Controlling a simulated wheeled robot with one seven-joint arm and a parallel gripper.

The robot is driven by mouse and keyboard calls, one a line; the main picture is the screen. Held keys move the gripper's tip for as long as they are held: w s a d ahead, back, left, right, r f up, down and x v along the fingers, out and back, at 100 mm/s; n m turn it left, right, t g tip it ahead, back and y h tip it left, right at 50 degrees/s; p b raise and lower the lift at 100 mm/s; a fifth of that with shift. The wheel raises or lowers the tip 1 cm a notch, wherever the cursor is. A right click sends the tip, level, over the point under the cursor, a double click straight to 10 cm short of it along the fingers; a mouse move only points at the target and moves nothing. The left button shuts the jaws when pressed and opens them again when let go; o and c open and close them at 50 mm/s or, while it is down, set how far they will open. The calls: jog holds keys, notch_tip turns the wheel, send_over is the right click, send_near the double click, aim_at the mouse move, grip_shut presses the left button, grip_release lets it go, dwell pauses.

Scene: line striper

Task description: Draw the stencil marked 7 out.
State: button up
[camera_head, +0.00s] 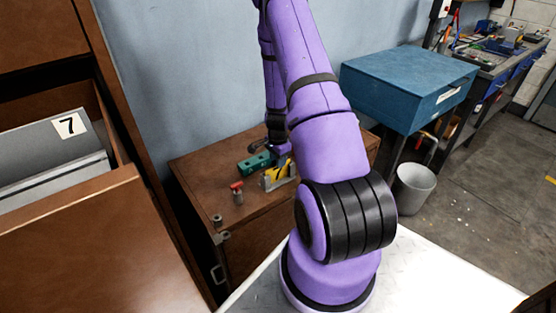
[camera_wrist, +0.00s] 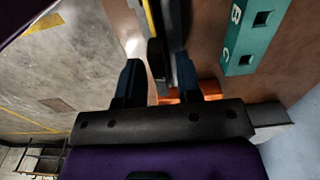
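The stencil marked 7 (camera_head: 42,147) is a grey plate with a white number label. It stands in an open brown drawer at the left of the head view, and the drawer front hides its lower part. My gripper (camera_wrist: 158,75) is far from it, low over the small brown cabinet in the middle. In the wrist view its two dark fingers are apart, with a dark and yellow piece (camera_wrist: 154,50) between or just beyond them. I cannot tell whether they touch it. In the head view the fingertips are hard to make out beside a yellow and grey tool (camera_head: 278,175).
A green block (camera_head: 257,164) with letters (camera_wrist: 245,40) and a red-topped item (camera_head: 237,192) are on the brown cabinet top (camera_head: 205,170). A blue box-like unit (camera_head: 405,82) and a bucket (camera_head: 413,188) stand to the right. Floor at the right is open.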

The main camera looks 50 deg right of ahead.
grip_shut()
jog(key=shift+r, duration=0.7)
jog(key=shift+r, duration=4.05)
